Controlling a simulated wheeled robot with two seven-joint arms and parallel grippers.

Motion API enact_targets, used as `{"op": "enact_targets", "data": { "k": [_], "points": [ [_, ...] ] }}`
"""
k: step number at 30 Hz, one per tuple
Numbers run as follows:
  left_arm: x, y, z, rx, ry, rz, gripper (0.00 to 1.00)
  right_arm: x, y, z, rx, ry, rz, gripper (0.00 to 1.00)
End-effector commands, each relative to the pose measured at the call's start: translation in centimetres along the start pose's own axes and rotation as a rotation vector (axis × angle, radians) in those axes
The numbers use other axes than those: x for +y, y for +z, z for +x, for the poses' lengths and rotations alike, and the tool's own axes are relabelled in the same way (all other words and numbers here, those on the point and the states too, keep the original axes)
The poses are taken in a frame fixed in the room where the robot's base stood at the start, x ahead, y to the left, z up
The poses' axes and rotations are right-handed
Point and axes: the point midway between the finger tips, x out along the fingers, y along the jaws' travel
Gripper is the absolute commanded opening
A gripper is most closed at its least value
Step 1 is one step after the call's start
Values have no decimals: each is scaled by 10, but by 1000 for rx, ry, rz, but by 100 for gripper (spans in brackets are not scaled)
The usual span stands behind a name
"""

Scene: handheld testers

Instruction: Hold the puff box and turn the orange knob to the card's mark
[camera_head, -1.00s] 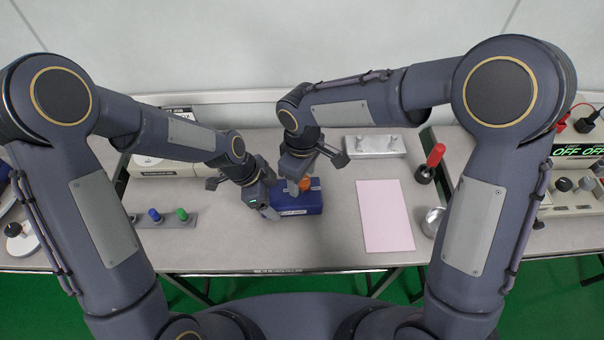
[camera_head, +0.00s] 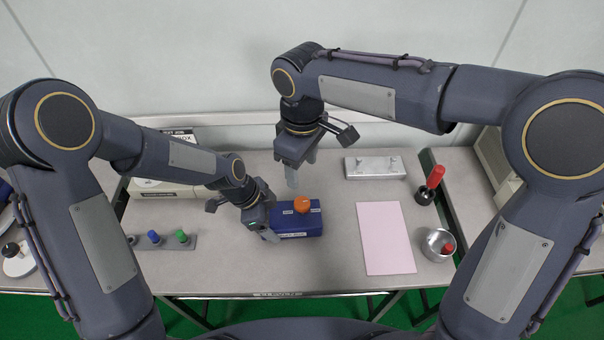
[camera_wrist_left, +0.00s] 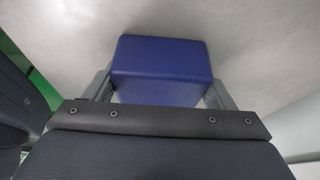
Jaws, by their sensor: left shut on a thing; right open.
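The puff box (camera_head: 297,226) is a blue box on the table with the orange knob (camera_head: 302,204) on its top. My left gripper (camera_head: 268,226) is shut on the box's left end; in the left wrist view the blue box (camera_wrist_left: 160,65) sits between its two fingers. My right gripper (camera_head: 293,178) is open and empty, above and behind the box, apart from the knob. A pink card (camera_head: 385,238) lies flat to the right of the box; I cannot make out a mark on it. The knob's pointer is too small to read.
A holder with blue and green knobs (camera_head: 165,242) is at the left. A grey metal block (camera_head: 375,168) is behind the card. A red-handled tool (camera_head: 434,178) and a metal bowl (camera_head: 434,250) stand at the right. A white instrument (camera_head: 165,188) is back left.

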Motion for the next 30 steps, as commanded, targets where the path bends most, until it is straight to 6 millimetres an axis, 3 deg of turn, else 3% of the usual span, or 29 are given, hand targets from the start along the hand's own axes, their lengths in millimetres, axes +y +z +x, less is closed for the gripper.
{"op": "enact_targets", "data": {
  "k": [8,9,14,23,30],
  "points": [
    [0,0,0,0,-1,0,55,0,0,-3,0,0,-1,56],
    [0,0,0,1,-1,0,80,0,0,-3,0,0,0,56],
    [0,0,0,0,-1,0,100,0,0,-3,0,0,0,56],
    [0,0,-5,1,-1,0,100,0,0,-3,0,0,0,56],
    [-2,0,-46,2,-7,-2,100,0,0,-3,0,0,0,56]
  ]
}}
